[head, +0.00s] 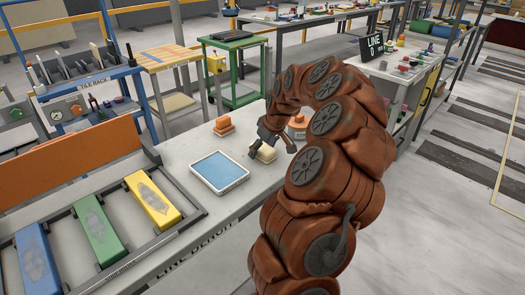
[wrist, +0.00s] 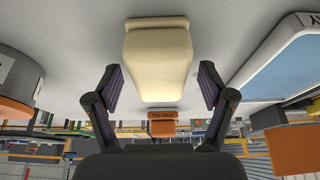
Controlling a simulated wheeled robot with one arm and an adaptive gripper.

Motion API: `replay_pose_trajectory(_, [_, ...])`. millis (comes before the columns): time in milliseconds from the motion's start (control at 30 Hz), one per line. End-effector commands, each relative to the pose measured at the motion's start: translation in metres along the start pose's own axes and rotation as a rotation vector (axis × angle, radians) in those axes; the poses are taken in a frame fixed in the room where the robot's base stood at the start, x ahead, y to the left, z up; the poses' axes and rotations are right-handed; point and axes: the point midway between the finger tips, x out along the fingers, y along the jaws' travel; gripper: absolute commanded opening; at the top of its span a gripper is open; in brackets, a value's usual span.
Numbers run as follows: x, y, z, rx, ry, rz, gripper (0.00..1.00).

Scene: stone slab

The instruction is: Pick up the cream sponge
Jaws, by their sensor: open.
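The cream sponge (head: 265,153) lies on the pale worktop, right of a shallow blue tray, partly hidden by my gripper in the head view. In the wrist view, which looks upside down, the cream sponge (wrist: 158,55) fills the upper middle as a pale block with a wider end. My gripper (wrist: 159,82) is open, with one dark finger on each side of the sponge's lower part in the picture. A gap shows between each finger and the sponge. In the head view my gripper (head: 272,146) is low over the worktop at the sponge.
The white-rimmed blue tray (head: 219,171) lies close on the left. An orange block (head: 223,126) sits behind it. A round grey and orange object (head: 298,125) stands behind my gripper, partly hidden by my arm. Yellow, green and blue blocks lie in a rack (head: 155,230) at front left.

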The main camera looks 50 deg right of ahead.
Motion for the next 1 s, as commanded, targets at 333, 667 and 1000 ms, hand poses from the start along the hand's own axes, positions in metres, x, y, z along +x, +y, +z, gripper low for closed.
replay_pose_trajectory(333, [-0.0005,0.0001,-0.0001,0.000,0.000,0.000,0.57])
replay_pose_trajectory(667, [-0.0005,0.0001,0.0000,0.001,0.000,0.000,0.27])
replay_pose_trajectory(1000, [-0.0056,0.0005,-0.0026,0.000,0.001,0.001,0.27])
